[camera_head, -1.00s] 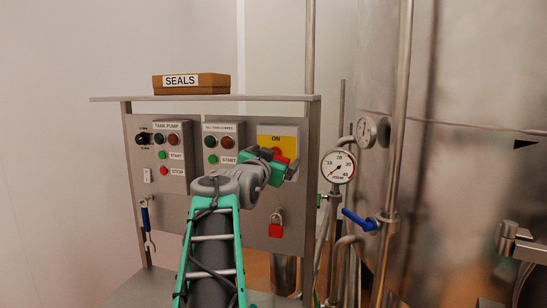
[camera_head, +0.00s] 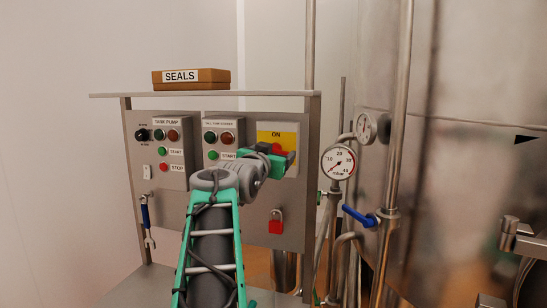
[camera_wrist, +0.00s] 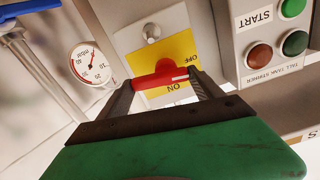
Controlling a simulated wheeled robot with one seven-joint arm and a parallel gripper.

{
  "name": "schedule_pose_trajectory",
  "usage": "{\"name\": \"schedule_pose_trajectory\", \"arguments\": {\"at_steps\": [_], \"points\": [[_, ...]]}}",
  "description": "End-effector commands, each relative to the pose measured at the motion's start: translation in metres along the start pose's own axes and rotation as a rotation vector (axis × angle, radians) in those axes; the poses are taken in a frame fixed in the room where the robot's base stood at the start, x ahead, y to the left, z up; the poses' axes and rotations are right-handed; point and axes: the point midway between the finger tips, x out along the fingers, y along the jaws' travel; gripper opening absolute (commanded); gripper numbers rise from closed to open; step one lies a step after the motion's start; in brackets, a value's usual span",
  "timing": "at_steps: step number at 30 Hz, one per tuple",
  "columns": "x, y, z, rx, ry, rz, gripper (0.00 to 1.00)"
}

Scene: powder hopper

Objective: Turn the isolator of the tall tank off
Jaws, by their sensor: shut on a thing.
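The tall tank isolator is a yellow plate (camera_wrist: 180,50) with a red rotary handle (camera_wrist: 160,78), on the panel's right in the head view (camera_head: 290,140). ON and OFF are printed on the plate; the wrist view shows them turned over. My gripper (camera_wrist: 163,84) is shut on the red handle, one finger at each end. The handle lies across the wrist picture, with a pale mark near its right end, by the ON and OFF lettering. In the head view my gripper (camera_head: 278,160) hides much of the handle.
A red padlock (camera_head: 276,224) hangs below the isolator. Left of it are the tall tank starter box (camera_head: 226,138) and tank pump box (camera_head: 172,142). A pressure gauge (camera_head: 338,162), a blue-handled valve (camera_head: 358,216) and pipes stand close on the right. A SEALS box (camera_head: 190,79) sits on top.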

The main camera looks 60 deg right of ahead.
Motion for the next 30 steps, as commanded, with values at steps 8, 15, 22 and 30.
{"name": "schedule_pose_trajectory", "arguments": {"at_steps": [8, 15, 22, 30], "points": [[0.0003, 0.0001, -0.0006, -0.172, -0.001, 0.002, 0.35], [0.0003, 0.0001, -0.0009, -0.171, -0.001, 0.002, 0.78], [0.0001, -0.0005, -0.0013, -0.169, 0.000, 0.001, 0.97], [-0.0020, -0.0010, -0.0012, -0.168, 0.001, 0.000, 0.97]]}}
